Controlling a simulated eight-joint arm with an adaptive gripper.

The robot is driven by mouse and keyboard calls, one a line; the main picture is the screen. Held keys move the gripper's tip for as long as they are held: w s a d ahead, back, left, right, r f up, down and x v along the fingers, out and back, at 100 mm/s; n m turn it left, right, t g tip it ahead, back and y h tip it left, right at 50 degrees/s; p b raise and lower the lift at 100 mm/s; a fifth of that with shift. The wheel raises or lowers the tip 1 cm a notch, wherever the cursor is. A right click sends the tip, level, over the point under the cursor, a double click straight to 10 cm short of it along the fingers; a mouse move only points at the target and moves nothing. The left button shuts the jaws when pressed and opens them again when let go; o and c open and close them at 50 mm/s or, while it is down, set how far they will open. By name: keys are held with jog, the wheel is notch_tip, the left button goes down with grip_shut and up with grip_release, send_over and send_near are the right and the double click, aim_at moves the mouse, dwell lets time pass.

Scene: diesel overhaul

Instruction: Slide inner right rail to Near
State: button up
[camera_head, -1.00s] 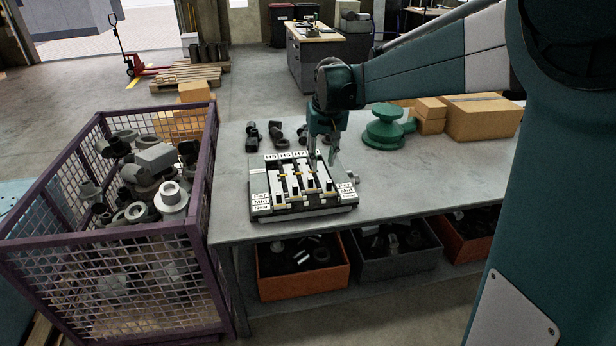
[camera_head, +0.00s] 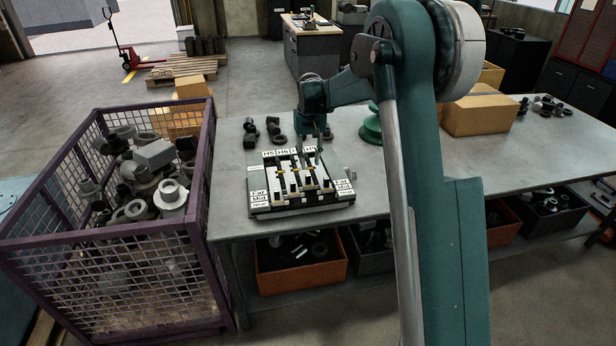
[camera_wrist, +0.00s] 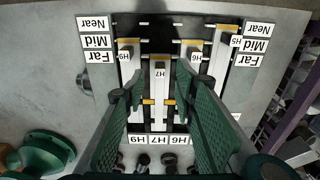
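The rail board (camera_head: 290,208) lies on the grey table with several white rails and Far, Mid and Near labels on both sides. In the wrist view it appears turned round, with Near at the top. The H7 rail (camera_wrist: 159,85), inner right from the head view, has its yellow-marked end about level with Far. The H9 rail (camera_wrist: 126,68) and H6 rail (camera_wrist: 191,52) end about level with Mid, the H5 rail (camera_wrist: 221,58) about Near. My gripper (camera_wrist: 158,82) is open, its fingers on either side of the H7 rail; contact cannot be told. In the head view my gripper (camera_head: 317,148) is over the board's far side.
Dark metal parts (camera_head: 272,130) lie behind the board. A green part (camera_head: 371,128) and a cardboard box (camera_head: 480,114) stand to the right. A purple mesh crate (camera_head: 208,150) full of parts adjoins the table's left. Bins (camera_head: 300,279) sit below.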

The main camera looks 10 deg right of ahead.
aim_at(308, 175)
jog(key=w+f, duration=0.2)
jog(key=f, duration=0.1)
jog(key=shift+w+f, duration=0.1)
jog(key=shift+w, duration=0.15)
jog(key=shift+f, duration=0.1)
jog(key=shift+f+p, duration=0.45)
jog(key=shift+f, duration=3.35)
grip_shut()
